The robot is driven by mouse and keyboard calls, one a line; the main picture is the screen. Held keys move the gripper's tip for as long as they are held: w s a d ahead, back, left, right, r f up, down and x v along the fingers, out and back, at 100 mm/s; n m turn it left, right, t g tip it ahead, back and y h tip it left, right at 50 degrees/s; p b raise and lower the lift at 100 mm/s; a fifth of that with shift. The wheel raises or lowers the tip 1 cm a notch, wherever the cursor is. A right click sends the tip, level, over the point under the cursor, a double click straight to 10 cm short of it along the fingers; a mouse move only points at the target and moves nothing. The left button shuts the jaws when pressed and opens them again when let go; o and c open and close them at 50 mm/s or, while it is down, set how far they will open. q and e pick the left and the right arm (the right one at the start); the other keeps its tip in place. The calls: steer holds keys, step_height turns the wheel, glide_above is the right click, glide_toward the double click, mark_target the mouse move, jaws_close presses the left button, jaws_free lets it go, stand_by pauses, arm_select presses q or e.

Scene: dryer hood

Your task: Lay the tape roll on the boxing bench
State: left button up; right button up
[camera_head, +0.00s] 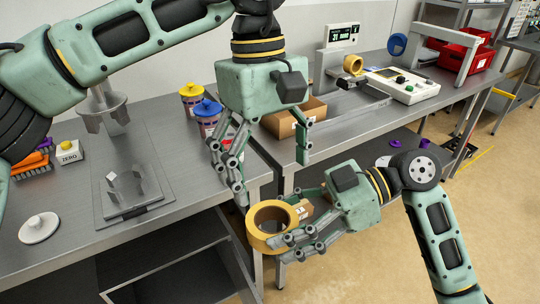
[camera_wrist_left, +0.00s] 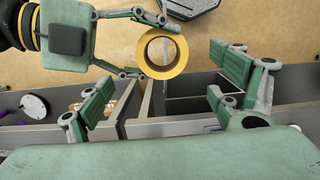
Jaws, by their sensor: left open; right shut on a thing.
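A yellow tape roll (camera_head: 256,236) is held by my right gripper (camera_head: 286,218), which is shut on it in front of the bench corner. The roll (camera_wrist_left: 167,73) also shows in the left wrist view, its round hole facing the camera. My left gripper (camera_head: 271,178) is open and empty, with its fingers pointing down just above the roll. The bench with the cardboard box (camera_head: 348,102) stands behind, at centre right; I take it for the boxing bench. My left gripper hides part of it.
Yellow and blue-lidded tubs (camera_head: 191,92) stand left of my left gripper. The left bench (camera_head: 70,218) holds a metal fixture.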

mark_target(276, 219)
arm_select(q)
step_height(276, 219, down, 10)
steer(key=s, duration=0.1)
steer(key=shift+s+d+f, duration=0.2)
steer(key=shift+d+f, duration=0.05)
steer(key=shift+d, duration=0.1)
steer(key=shift+d, duration=0.1)
steer(key=c, duration=1.3)
steer(key=shift+c, duration=0.8)
arm_select(e)
steer(key=o, duration=0.9)
arm_select(q)
steer(key=shift+c, duration=0.7)
arm_select(e)
steer(key=o, duration=0.4)
